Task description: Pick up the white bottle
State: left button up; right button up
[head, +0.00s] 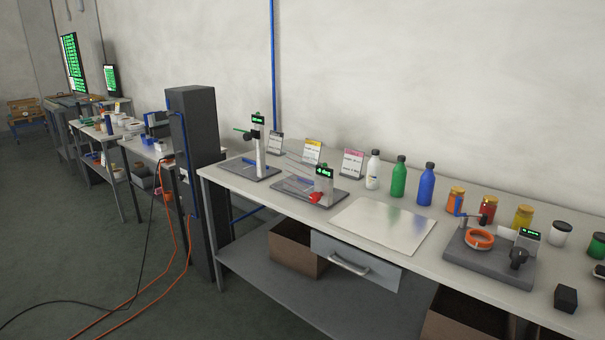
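The white bottle (373,170) has a dark cap and stands upright at the back of the long workbench (419,267). A label stand is just to its left and a green bottle (399,177) is to its right, with a small gap between the bottles. Neither of my grippers shows in the head view.
A blue bottle (426,186) and several jars (522,217) continue the row rightward. A pale flat board (381,226) lies in front of the bottles. Labelling devices stand left (323,187) and right (490,258). A drawer (355,264) is under the top. Cables lie on the floor at left.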

aim_at(372, 173)
jog(key=i+j, duration=0.15)
jog(key=i, duration=0.4)
jog(key=i+j, duration=0.1)
jog(key=i, duration=0.45)
